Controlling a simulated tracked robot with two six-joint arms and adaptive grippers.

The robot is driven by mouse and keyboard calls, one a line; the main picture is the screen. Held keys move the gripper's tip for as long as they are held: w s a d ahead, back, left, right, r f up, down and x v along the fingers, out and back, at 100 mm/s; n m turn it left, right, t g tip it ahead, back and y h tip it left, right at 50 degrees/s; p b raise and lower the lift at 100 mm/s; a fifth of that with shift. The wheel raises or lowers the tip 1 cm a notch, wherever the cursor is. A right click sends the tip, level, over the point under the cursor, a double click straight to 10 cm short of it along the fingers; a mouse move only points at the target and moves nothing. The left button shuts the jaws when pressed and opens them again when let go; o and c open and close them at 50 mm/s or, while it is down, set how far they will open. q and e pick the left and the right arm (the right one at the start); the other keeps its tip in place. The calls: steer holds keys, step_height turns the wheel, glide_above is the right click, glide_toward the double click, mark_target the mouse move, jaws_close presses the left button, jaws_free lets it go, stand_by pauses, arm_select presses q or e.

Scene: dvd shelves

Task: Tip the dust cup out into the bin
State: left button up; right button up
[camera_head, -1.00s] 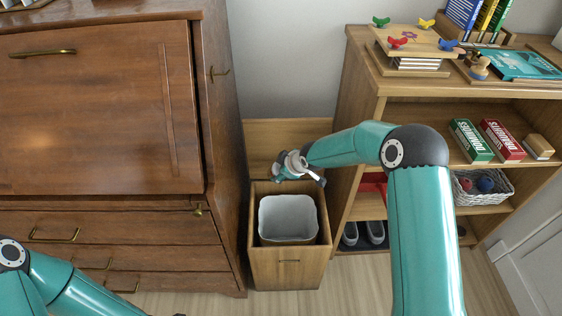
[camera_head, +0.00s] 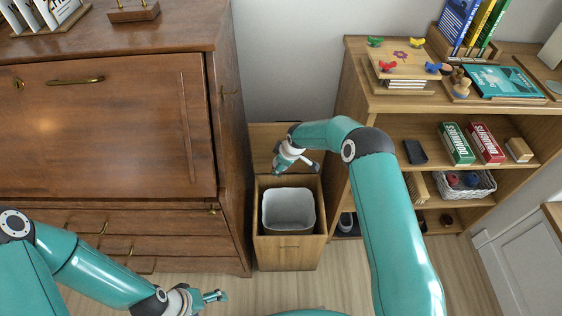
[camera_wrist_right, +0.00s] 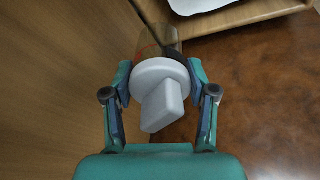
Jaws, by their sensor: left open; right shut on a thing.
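The dust cup (camera_wrist_right: 158,84), with a pale grey cap and lug and a clear bowl, sits between the fingers of my right gripper (camera_wrist_right: 158,88) in the right wrist view. The fingers are shut on it from both sides. In the head view my right gripper (camera_head: 290,163) is above the back edge of the bin, and the cup is hard to make out there. The white bin (camera_head: 288,222) stands in an open wooden pull-out box (camera_head: 288,253). A white edge of it shows at the top of the wrist view (camera_wrist_right: 200,4). My left gripper (camera_head: 216,297) is open and empty at the bottom.
A brown wooden cabinet (camera_head: 110,130) stands close on the left of the bin. A shelf unit (camera_head: 450,100) with games, books and a basket (camera_head: 465,187) stands close on the right. Bare floor (camera_head: 400,262) lies in front.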

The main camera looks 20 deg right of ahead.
steer(key=shift+w+a+f+g+b, duration=0.1)
steer(key=shift+w+g+b, duration=0.4)
steer(key=shift+b, duration=0.8)
steer(key=shift+w+f+g+b, duration=0.1)
steer(key=shift+w+g+b, duration=0.1)
steer(key=shift+g+b, duration=0.8)
steer(key=shift+r+h+b, duration=0.3)
steer(key=shift+r+b, duration=0.05)
steer(key=shift+b, duration=0.45)
steer(key=shift+s+r, duration=0.1)
steer(key=shift+s+r+m, duration=0.2)
steer(key=shift+r+m, duration=0.2)
steer(key=shift+r, duration=0.1)
steer(key=s+r+m, duration=0.2)
steer(key=r, duration=0.1)
steer(key=s+r+m, duration=0.1)
steer(key=m, duration=0.1)
steer(key=shift+s+d+r+h, duration=0.25)
steer(key=shift+s+r+h, duration=0.05)
steer(key=shift+s+r, duration=0.1)
steer(key=s+r+m, duration=0.4)
steer(key=s+m, duration=0.1)
steer(key=s, duration=0.3)
steer(key=s+r+p, duration=0.3)
steer(key=r+p, duration=1.1)
steer(key=r, duration=0.2)
steer(key=shift+s+r+t+p, duration=0.15)
steer(key=shift+t+p, duration=0.15)
steer(key=shift+p, duration=0.05)
